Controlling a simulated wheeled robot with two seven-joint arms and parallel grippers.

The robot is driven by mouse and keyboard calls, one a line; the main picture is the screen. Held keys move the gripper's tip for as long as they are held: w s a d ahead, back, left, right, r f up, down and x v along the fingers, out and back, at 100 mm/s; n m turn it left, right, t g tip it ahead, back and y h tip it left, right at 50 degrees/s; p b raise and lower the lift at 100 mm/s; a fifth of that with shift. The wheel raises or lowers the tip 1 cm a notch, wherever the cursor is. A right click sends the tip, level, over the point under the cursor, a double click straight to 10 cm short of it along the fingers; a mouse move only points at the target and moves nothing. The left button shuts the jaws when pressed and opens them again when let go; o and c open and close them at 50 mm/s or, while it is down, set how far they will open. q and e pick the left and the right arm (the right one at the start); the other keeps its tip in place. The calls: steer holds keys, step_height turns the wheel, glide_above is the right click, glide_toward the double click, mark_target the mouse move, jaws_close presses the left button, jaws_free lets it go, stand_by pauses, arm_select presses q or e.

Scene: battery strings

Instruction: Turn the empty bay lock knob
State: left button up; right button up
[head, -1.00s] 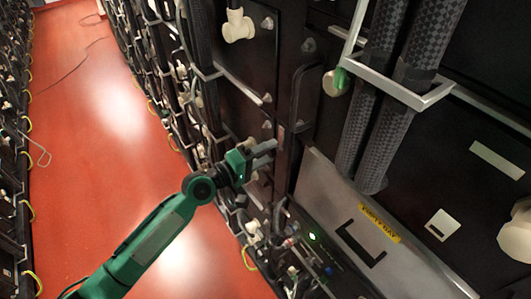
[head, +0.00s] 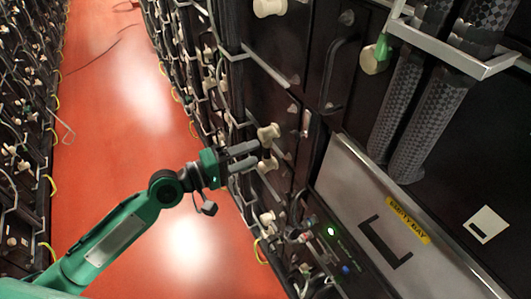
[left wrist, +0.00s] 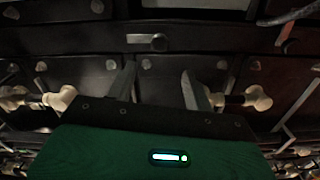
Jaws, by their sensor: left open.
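The grey empty bay panel (head: 355,210) carries a yellow "EMPTY BAY" label (head: 408,228) and a black bracket-shaped handle (head: 385,243). I cannot tell for sure which knob is its lock. A cream knob (head: 268,132) sits on the rack just beyond my left gripper (head: 254,156), with another pale knob (head: 268,164) below it. My left gripper is open and empty, its two grey fingers pointing at the rack. In the left wrist view, the open fingers (left wrist: 157,76) point toward a dark round knob (left wrist: 159,43) on a pale plate, apart from it. My right gripper is out of view.
A round knob with a green tag (head: 375,58) is higher on the rack. Thick braided cables (head: 415,115) hang behind a white metal bracket (head: 470,68). A green lamp (head: 331,231) glows beside the panel. The red aisle floor (head: 115,130) is clear.

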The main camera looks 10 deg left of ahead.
arm_select(q)
steer(key=shift+b+v, duration=0.35)
steer(key=shift+v, duration=0.85)
steer(key=shift+f, duration=0.1)
